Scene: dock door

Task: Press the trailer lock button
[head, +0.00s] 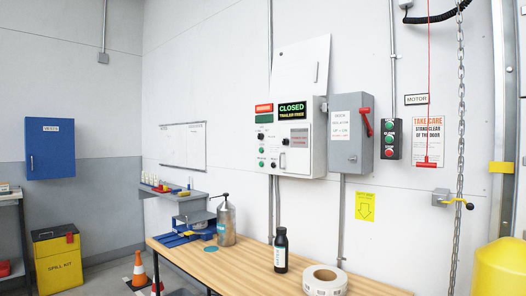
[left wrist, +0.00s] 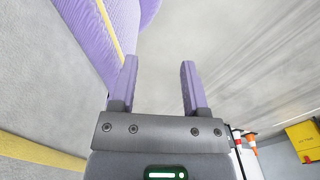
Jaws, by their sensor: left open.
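The white control panel (head: 299,150) is on the wall at the centre of the head view. It carries a display (head: 292,111) reading "CLOSED", a red label beside it, and several small buttons and knobs, including green ones (head: 262,150). The labels by the buttons are too small to read, so I cannot tell which is the trailer lock button. My left gripper (left wrist: 158,85) shows in the left wrist view with its two purple fingers apart and nothing between them. It is not in the head view. My right gripper is in neither view.
A grey isolator box (head: 350,145) with a red handle and a push-button station (head: 391,139) are right of the panel. Below, a wooden table (head: 225,262) holds a dark bottle (head: 281,251), a tape roll (head: 324,281) and a metal can (head: 226,222). A chain (head: 460,140) hangs at right.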

